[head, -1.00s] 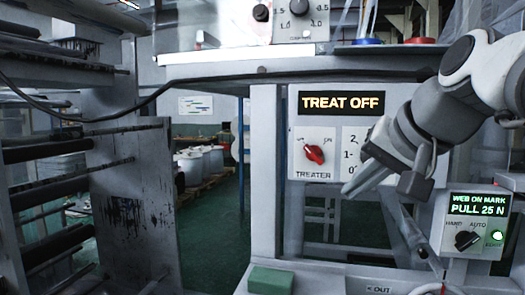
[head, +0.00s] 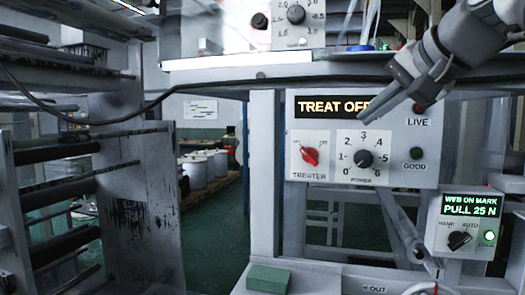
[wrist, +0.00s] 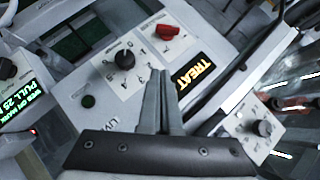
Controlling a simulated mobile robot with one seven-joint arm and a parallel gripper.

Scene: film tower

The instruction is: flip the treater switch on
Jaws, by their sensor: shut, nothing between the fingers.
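The treater switch (head: 310,155) is a red knob on a white plate marked TREATER, on the left of the grey panel. It also shows in the wrist view (wrist: 167,32). The display (head: 330,105) above it reads TREAT OFF, its right end covered by my gripper. My gripper (head: 371,112) is shut and empty, in front of the panel, above and to the right of the switch and apart from it. In the wrist view my closed fingers (wrist: 158,75) point toward the panel, between the power knob and the display.
The black power knob (head: 363,158) sits right of the switch. A red LIVE lamp (head: 420,108) and a green GOOD button (head: 416,153) are further right. The WEB ON MARK box (head: 465,222) is at lower right. A shelf edge (head: 300,72) runs above the panel.

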